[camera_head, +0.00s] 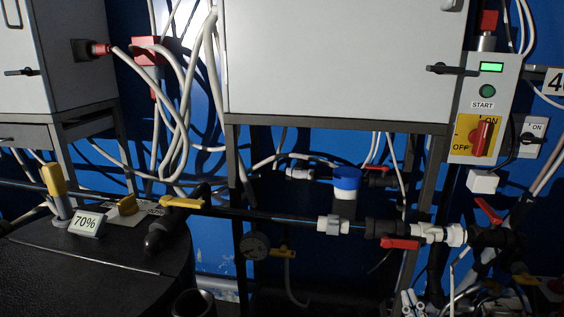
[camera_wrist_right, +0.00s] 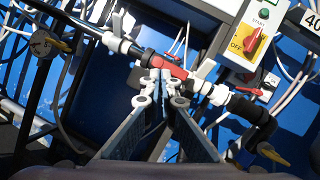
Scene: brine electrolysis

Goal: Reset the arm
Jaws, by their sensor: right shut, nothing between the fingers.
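My right gripper (camera_head: 412,302) shows at the bottom edge of the head view, right of the middle, with its pale fingertips pointing up. It also fills the middle of the right wrist view (camera_wrist_right: 161,80), where the fingers are together and hold nothing. In the head view it is below a red valve handle (camera_head: 400,243) on the black and white pipe. In the wrist view the fingertips overlap the lower edge of that handle (camera_wrist_right: 174,70); the head view shows a gap between them. My left gripper is not in view.
A control box has a green START button (camera_head: 487,91) and a red rotary switch (camera_head: 482,138). A pressure gauge (camera_head: 255,246) hangs under the pipe. A black tank (camera_head: 90,265) with a 70% display (camera_head: 86,224) stands left. Grey cabinets (camera_head: 340,60) and loose cables are behind.

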